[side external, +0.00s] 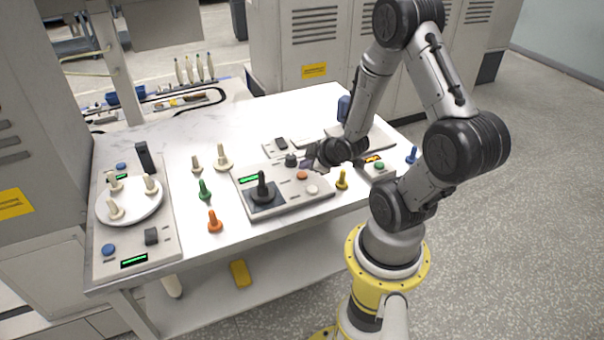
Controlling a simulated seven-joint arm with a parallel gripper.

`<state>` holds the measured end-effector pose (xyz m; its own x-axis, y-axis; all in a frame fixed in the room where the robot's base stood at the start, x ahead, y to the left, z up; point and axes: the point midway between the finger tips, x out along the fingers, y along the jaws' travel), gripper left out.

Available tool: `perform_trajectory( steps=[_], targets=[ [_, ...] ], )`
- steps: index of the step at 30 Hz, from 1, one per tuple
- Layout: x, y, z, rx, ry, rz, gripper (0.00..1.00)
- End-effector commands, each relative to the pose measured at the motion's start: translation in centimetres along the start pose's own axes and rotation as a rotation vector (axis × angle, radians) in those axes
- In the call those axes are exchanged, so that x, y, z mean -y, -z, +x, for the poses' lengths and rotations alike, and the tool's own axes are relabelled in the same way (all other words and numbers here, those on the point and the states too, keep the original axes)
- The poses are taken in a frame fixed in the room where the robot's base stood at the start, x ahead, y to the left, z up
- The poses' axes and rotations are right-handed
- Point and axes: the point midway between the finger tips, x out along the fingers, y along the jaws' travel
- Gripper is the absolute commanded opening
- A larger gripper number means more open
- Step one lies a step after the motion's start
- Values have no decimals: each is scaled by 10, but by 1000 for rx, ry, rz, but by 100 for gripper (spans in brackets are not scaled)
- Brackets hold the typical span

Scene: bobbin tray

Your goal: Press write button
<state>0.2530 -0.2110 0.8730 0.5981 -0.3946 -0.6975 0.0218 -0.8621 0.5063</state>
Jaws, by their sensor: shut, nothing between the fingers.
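The grey control console (285,204) sits in the middle of the white table. It carries an orange button (302,175), a pale button (312,190), a dark knob (291,160), a black joystick (262,188) and a green-lit display (248,180). No label is readable, so I cannot tell which button is the write button. My gripper (308,163) is shut and empty, low over the console's back right, close behind the orange button. I cannot tell whether it touches anything. My wrist hides part of the area behind it.
Several coloured pegs stand around the console, including green (204,190), orange (214,222) and yellow (342,180). A small box with a green button (379,165) is at right. A panel with a white round plate (113,211) is at left.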

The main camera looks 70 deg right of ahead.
Motion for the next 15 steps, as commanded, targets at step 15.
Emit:
perform_trajectory(
  steps=[15],
  targets=[
    [-20,20,-26,-4,-3,-1,0]
  ],
)
